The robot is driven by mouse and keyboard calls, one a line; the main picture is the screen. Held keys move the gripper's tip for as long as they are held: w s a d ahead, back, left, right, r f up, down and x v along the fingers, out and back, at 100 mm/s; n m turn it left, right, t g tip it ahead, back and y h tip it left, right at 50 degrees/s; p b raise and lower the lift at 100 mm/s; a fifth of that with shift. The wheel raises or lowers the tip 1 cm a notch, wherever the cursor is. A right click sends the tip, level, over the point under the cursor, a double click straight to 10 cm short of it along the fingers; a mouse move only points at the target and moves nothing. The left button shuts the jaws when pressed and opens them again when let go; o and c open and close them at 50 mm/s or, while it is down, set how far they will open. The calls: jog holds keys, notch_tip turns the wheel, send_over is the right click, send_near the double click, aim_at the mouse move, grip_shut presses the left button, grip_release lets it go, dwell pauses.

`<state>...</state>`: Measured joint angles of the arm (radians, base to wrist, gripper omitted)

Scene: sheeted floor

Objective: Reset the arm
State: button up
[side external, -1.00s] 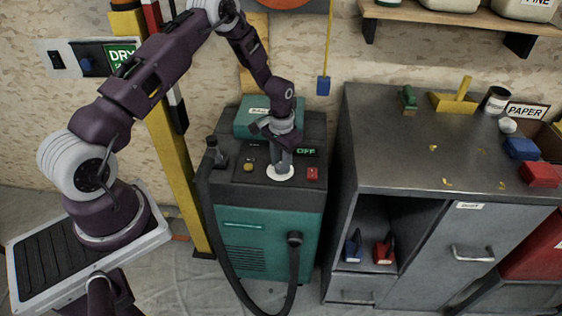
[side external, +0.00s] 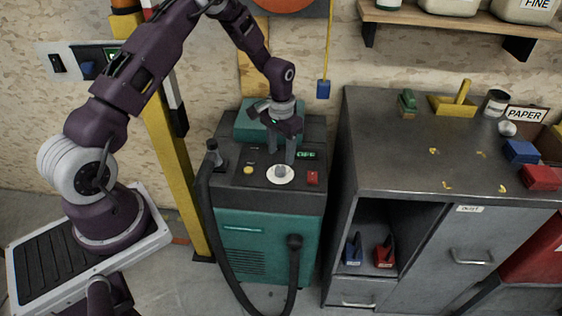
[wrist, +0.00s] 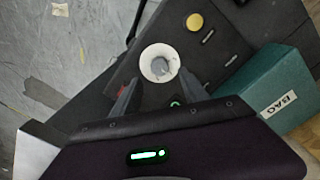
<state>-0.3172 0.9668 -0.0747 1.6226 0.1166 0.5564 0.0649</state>
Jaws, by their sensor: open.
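My gripper (side external: 281,152) is open and empty above the top panel of the teal and black machine (side external: 266,237). Its two fingers point down over a grey knob on a white disc (side external: 279,174), apart from it in the side view. In the wrist view, the knob and disc (wrist: 160,64) show beyond the gap between the fingertips (wrist: 152,92). A yellow button (side external: 248,170), a red switch (side external: 312,178) and a lit green display (side external: 307,155) sit around the knob.
A teal box labelled BAG (wrist: 277,89) stands behind the knob, close to my gripper. A black hose (side external: 207,190) runs down the machine's left side. A yellow post (side external: 176,165) stands left, and a grey cabinet (side external: 400,155) right. Open air lies above the panel.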

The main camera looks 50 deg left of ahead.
jog(key=shift+r, duration=0.9)
jog(key=s+d+r+t, duration=0.1)
jog(key=s+d+r, duration=0.15)
jog(key=r, duration=0.45)
jog(key=s+d+r+t, duration=0.1)
jog(key=s+d+r, duration=0.15)
jog(key=r, duration=0.45)
jog(key=s+d+r, duration=0.1)
jog(key=s+r, duration=0.2)
jog(key=r, duration=0.4)
jog(key=s+d+r+t, duration=0.1)
jog(key=s+d+r, duration=0.2)
jog(key=s, duration=0.7)
jog(key=s+d+r+m+t, duration=0.1)
jog(key=s+d+r+t, duration=0.1)
jog(key=s, duration=0.9)
notch_tip(320, 180, up, 2)
jog(key=shift+d+r+t, duration=0.1)
jog(key=shift+d+t, duration=0.2)
jog(key=shift+d, duration=0.2)
